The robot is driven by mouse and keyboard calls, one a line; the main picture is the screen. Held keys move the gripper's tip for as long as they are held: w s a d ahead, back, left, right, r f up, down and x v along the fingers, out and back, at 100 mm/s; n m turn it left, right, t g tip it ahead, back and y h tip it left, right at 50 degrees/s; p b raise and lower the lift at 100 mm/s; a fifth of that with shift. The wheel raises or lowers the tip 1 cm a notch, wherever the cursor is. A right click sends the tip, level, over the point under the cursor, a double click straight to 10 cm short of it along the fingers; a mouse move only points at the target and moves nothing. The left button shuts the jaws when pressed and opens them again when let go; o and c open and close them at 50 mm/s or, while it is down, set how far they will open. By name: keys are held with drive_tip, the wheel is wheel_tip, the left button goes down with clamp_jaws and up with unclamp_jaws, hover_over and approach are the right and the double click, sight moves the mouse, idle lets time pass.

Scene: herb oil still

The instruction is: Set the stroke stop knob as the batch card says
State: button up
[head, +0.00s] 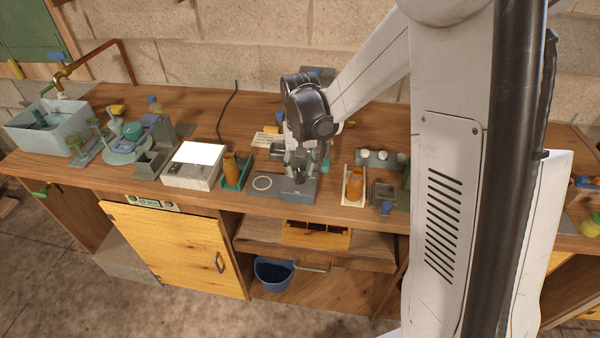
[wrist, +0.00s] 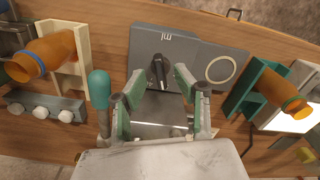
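The grey dosing unit (head: 270,194) stands at the bench's front edge. In the wrist view its grey top (wrist: 197,50) carries an "ml" marking, a pale ring and the dark stroke stop knob (wrist: 158,72). My gripper (head: 299,167) points down over the unit. In the wrist view my gripper (wrist: 158,76) is open, with its green fingertips apart on either side of the knob. I cannot tell whether either finger touches it. A small card with print (head: 266,140) lies behind the unit; its text is too small to read.
A teal-knobbed lever (wrist: 99,92) stands close beside my left finger. An orange bottle in a pale holder (wrist: 84,45) is to the left, and another in a green holder (wrist: 243,92) to the right. White knobs (wrist: 42,112) line a grey block at left.

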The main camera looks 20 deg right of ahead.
drive_tip(key=shift+f, duration=1.05)
drive_tip(key=shift+c, duration=0.4)
clamp_jaws()
